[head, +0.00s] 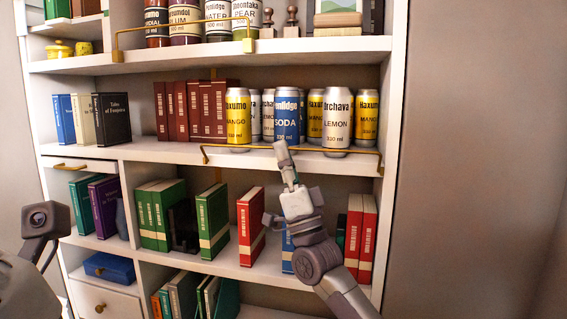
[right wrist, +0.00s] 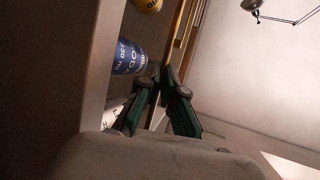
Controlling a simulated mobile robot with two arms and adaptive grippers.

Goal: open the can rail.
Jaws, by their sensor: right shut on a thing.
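The can rail (head: 235,147) is a thin brass bar with short bent ends, along the front of the shelf that holds the cans. Its bar shows low, in front of the shelf edge and below most of each can. My right gripper (head: 283,151) is shut on the rail near its middle, just below the blue soda can (head: 287,117). In the right wrist view, the dark green fingers (right wrist: 158,80) close on the rail (right wrist: 179,38), beside the blue can (right wrist: 128,57). My left arm shows at the left edge of the head view; its gripper fingers do not show.
Yellow and silver cans (head: 338,122) stand behind the rail, next to brown books (head: 190,110). A similar upper rail (head: 180,25) fronts jars above. Books, including a red one (head: 250,227), stand on the shelf below, close to my right arm. The right wall is bare.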

